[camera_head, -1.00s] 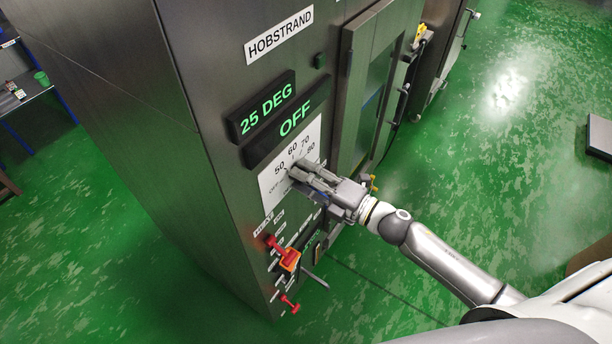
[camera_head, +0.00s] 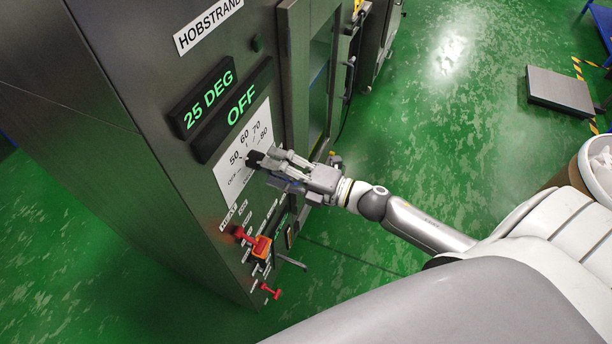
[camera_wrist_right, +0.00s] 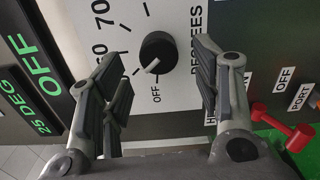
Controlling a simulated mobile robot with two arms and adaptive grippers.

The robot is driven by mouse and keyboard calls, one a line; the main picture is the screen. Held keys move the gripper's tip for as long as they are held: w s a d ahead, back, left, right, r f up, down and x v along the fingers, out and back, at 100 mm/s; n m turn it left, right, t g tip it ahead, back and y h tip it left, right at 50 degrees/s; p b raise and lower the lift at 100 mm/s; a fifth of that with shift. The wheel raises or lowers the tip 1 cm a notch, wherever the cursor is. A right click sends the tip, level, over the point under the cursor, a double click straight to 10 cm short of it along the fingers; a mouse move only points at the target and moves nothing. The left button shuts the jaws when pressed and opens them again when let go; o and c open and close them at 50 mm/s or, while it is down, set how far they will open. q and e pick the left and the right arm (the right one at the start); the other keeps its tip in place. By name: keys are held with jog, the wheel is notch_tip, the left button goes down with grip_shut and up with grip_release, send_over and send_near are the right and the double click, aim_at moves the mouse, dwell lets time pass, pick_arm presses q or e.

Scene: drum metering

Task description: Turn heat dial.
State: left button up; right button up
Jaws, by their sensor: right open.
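The heat dial is a round black knob (camera_wrist_right: 158,52) on a white scale plate (camera_wrist_right: 180,15) in the right wrist view. Its white mark points toward OFF. In the head view the dark knob (camera_head: 255,160) shows at the fingertips, on the plate marked 50 to 80. My right gripper (camera_wrist_right: 163,68) is open, with one finger on each side of the knob in the wrist view. I cannot tell whether a finger touches it. The displays above read 25 DEG (camera_head: 208,98) and OFF (camera_head: 241,108). My left gripper is out of view.
Below the plate, a red-handled valve (camera_head: 254,242) and a smaller red handle (camera_head: 270,291) stick out from the steel cabinet (camera_head: 150,110). A cabinet door with a window (camera_head: 318,75) is right of the dial. Green floor is open to the right, with a grey platform (camera_head: 560,90).

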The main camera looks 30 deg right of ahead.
jog(key=v, duration=0.8)
jog(key=shift+s+d, duration=0.15)
jog(key=shift+s, duration=0.05)
jog(key=d+f+m+h+b, duration=0.1)
jog(key=d+f+m+h, duration=0.25)
jog(key=f, duration=0.45)
jog(key=d+f+m+h, duration=0.25)
jog(key=f+m, duration=0.25)
jog(key=f, duration=0.3)
jog(key=s+d+f+m+g+h, duration=0.2)
jog(key=s+f+m, duration=0.1)
jog(key=f, duration=0.6)
jog(key=s+d+f+m+g+h, duration=0.1)
jog(key=s+d+f+m+h, duration=0.2)
jog(key=f, duration=0.5)
jog(key=s+a+f+m+g, duration=0.3)
jog(key=s+f, duration=0.4)
jog(key=s, duration=0.2)
jog(key=s+a+f+m+g+b, duration=0.1)
jog(key=s+a+f+m+g, duration=0.2)
jog(key=s+f, duration=0.4)
jog(key=s+a+f+m+g+b, duration=0.1)
jog(key=s+a+f+m+g, duration=0.2)
jog(key=s+f, duration=0.4)
jog(key=s+g, duration=0.1)
jog(key=s, duration=0.3)
jog(key=shift+s+a+m, duration=0.35)
jog(key=shift+a, duration=0.05)
